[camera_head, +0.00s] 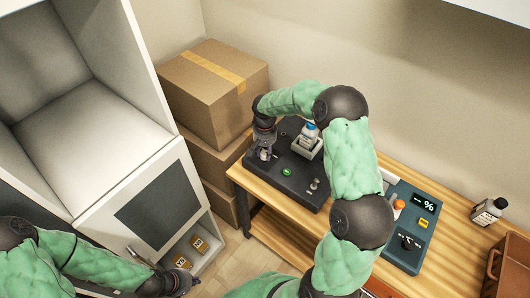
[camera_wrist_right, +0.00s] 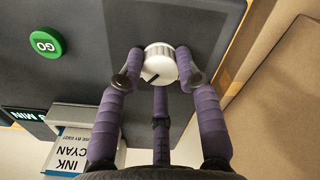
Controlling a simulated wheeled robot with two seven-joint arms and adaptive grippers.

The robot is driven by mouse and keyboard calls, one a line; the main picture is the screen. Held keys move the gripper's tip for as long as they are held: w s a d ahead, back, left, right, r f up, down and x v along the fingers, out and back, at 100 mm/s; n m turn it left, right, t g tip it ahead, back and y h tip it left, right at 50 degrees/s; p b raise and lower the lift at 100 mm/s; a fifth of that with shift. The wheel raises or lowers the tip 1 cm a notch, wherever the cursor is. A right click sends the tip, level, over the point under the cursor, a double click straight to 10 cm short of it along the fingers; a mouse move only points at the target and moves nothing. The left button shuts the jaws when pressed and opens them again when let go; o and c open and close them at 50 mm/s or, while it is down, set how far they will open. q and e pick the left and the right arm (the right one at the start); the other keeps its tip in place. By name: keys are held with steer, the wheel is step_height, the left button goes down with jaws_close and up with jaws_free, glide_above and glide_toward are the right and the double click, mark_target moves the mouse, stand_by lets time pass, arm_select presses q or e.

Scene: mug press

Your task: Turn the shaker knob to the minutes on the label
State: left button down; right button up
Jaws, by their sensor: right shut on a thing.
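The shaker (camera_head: 284,186) is a dark flat machine on the wooden bench, with a green GO button (camera_wrist_right: 45,43) and a lit display (camera_wrist_right: 28,117) that appears to read MIN, its digit unclear. The ridged white knob (camera_wrist_right: 161,62) has a dark pointer mark towards its lower left in the right wrist view. My right gripper (camera_wrist_right: 157,72) is shut on the knob, with purple fingers on either side. A bottle (camera_head: 309,133) stands in the shaker's pale holder (camera_head: 307,148). A white label (camera_wrist_right: 78,148) reads INK CYAN; smaller print is unclear. My left gripper (camera_head: 183,284) is at lower left, away from the shaker.
Cardboard boxes (camera_head: 211,88) are stacked left of the bench. A blue-grey panel (camera_head: 410,235) with a % display and dark knob is at right. A white cabinet (camera_head: 100,120) fills the left.

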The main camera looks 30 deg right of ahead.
mark_target(265, 152)
steer(key=shift+w+d+r+m, duration=0.1)
steer(key=shift+w+m, duration=0.05)
steer(key=shift+m, duration=0.55)
steer(key=shift+w+r+m, duration=0.1)
steer(key=shift+m, duration=0.6)
steer(key=o, duration=0.8)
steer(key=shift+d, duration=0.1)
steer(key=o, duration=0.3)
steer(key=shift+o, duration=0.2)
steer(key=shift+f, duration=0.1)
steer(key=shift+s, duration=0.1)
step_height(265, 152, up, 12)
